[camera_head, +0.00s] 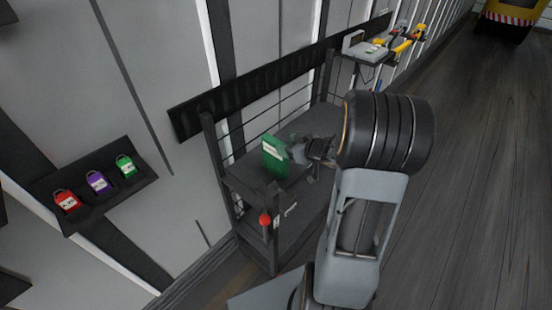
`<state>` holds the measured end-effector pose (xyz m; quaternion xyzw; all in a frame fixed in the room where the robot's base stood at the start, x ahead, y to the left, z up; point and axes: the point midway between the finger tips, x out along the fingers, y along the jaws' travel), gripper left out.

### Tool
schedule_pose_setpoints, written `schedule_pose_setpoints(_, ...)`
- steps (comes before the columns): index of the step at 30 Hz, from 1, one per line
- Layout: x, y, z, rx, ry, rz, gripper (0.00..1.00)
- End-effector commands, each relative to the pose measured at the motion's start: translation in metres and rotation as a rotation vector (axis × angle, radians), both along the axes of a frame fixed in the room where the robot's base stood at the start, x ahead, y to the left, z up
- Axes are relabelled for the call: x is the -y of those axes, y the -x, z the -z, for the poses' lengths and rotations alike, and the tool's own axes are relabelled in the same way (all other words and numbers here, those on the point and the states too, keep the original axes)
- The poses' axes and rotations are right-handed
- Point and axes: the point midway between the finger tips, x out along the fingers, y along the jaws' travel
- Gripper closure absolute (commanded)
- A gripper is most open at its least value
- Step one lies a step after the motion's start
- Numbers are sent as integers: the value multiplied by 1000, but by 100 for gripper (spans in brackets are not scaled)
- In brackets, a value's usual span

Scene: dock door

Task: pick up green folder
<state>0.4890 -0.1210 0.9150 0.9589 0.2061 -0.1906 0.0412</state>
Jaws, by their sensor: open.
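The green folder (273,157) stands nearly upright, leaning slightly, on the top shelf of a dark grey cart in the head view. It has a pale label on its face. My gripper (293,153) is open at the folder's right edge, with its fingers very close to it. I cannot tell whether the fingers touch the folder or straddle its edge. My arm covers the right part of the cart.
The dark cart (247,181) with rails stands against the wall. A wall shelf (88,202) at left holds red, purple and green padlock-like tags. A small stand (371,55) with yellow-and-black tools is behind. A yellow vehicle (515,12) is far right. The floor at right is clear.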

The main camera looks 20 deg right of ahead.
Motion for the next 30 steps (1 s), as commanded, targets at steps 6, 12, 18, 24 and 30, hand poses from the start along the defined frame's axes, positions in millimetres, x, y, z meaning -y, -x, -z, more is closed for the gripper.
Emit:
schedule_pose_setpoints(6, -14, -25, 13, -1, -1, -3, 38)
schedule_pose_setpoints(12, -18, -34, 16, 1, 0, -1, 38)
schedule_pose_setpoints(18, -18, -35, 16, 1, -1, -1, 38)
schedule_pose_setpoints(24, -18, -34, 16, 0, 0, 0, 56)
schedule_pose_setpoints(30, -18, -34, 16, 0, 0, 0, 75)
